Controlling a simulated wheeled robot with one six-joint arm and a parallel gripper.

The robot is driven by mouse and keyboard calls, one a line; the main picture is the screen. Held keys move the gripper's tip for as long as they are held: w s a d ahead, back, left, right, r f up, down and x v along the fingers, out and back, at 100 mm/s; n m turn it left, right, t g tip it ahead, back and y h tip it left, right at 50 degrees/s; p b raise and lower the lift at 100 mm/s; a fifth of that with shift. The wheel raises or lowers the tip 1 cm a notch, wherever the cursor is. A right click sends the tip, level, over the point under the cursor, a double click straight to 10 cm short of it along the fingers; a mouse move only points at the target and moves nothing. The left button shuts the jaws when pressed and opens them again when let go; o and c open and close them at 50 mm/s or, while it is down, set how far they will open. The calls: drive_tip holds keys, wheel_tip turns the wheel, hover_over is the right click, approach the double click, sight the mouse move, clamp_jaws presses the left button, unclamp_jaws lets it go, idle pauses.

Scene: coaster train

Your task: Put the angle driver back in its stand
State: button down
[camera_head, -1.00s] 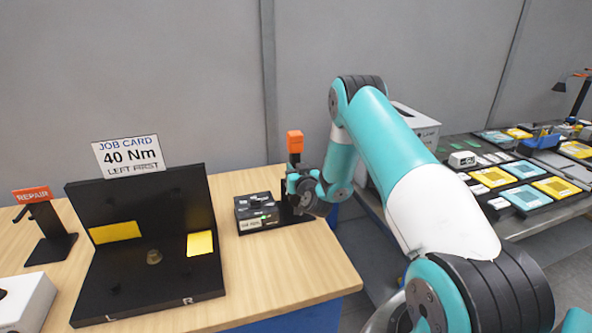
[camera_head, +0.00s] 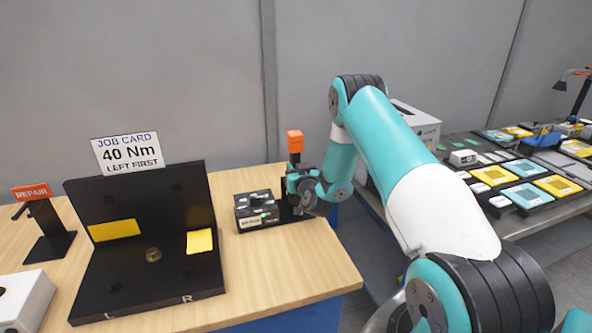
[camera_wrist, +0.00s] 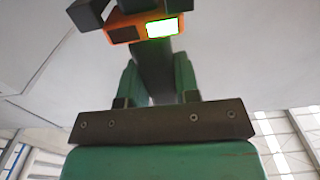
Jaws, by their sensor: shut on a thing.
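The angle driver (camera_head: 295,142) stands about upright at the back right of the wooden bench, its orange end up. In the wrist view its dark body and orange end (camera_wrist: 122,33), with a lit green display, show between the fingers. My gripper (camera_wrist: 157,82) is shut on the driver's dark body. In the head view my wrist covers most of the grip. A black stand (camera_head: 284,212) is low beside my wrist, partly hidden. The driver is over or at it; I cannot tell whether its lower end is seated.
A dark box with small items (camera_head: 257,212) sits just left of the stand. A black fixture (camera_head: 150,298) with a job card (camera_head: 128,152) fills the bench's middle. A repair stand (camera_head: 50,245) is at left. The bench's front right is clear. A side table with trays (camera_head: 525,195) is at right.

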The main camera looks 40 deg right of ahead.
drive_tip(key=shift+f+b, duration=0.25)
drive_tip(key=shift+b, duration=0.15)
